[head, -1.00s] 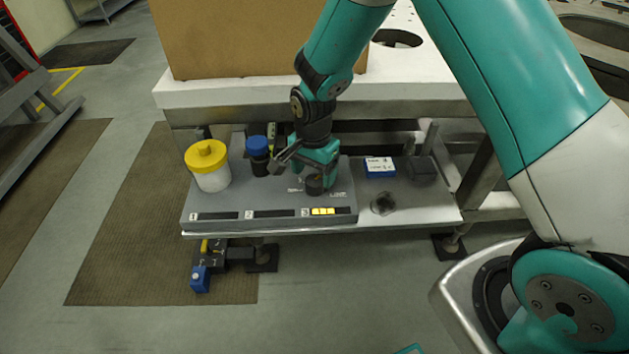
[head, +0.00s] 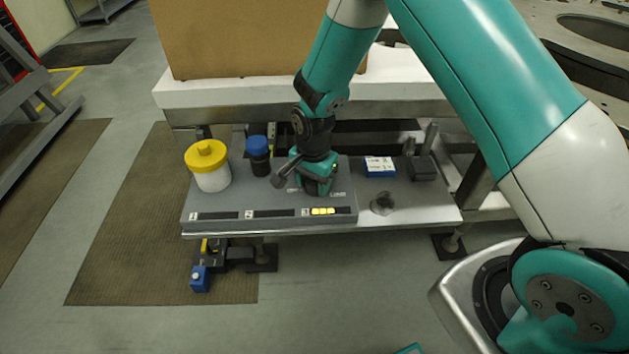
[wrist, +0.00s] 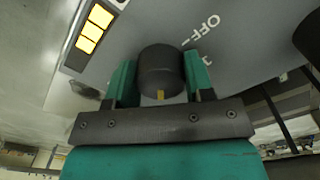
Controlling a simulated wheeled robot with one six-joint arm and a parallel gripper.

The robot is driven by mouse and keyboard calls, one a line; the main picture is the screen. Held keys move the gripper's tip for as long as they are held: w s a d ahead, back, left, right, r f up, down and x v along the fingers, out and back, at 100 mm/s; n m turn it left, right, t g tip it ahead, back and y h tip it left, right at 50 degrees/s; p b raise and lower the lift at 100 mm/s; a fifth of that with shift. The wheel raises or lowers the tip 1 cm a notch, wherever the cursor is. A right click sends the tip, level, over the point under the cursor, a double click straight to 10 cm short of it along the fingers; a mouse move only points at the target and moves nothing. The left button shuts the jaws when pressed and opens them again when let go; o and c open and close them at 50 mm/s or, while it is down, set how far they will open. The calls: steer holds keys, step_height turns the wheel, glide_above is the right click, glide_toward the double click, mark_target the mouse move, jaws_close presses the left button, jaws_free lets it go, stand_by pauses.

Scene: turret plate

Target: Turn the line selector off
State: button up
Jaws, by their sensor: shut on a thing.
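The line selector is a dark round knob (wrist: 160,68) on a grey plate (head: 225,205). My gripper (head: 316,187) points down over the right part of the plate and is shut on the knob, with one green finger on each side in the wrist view. A small yellowish mark shows on the knob's edge nearest my gripper's palm. The printed word OFF (wrist: 200,30) is on the plate, up and right of the knob in the wrist view. In the head view the knob is mostly hidden by my gripper.
The third strip's yellow segments (head: 323,211) are lit; strips 1 and 2 are dark. A blue box (head: 379,166) sits right. A cardboard box (head: 235,40) stands behind.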

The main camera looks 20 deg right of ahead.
steer(key=n, duration=0.3)
steer(key=shift+n, duration=0.4)
steer(key=n, duration=0.3)
steer(key=shift+s+d+n+p, duration=0.1)
steer(key=shift+n+p, duration=0.2)
steer(key=n, duration=0.3)
steer(key=shift+n, duration=0.4)
steer(key=n, duration=0.4)
steer(key=shift+d, duration=0.1)
steer(key=n, duration=0.5)
steer(key=shift+n+p, duration=0.35)
steer(key=shift+n, duration=0.05)
steer(key=n, duration=0.5)
steer(key=shift+d+n, duration=0.1)
steer(key=shift+n, duration=0.3)
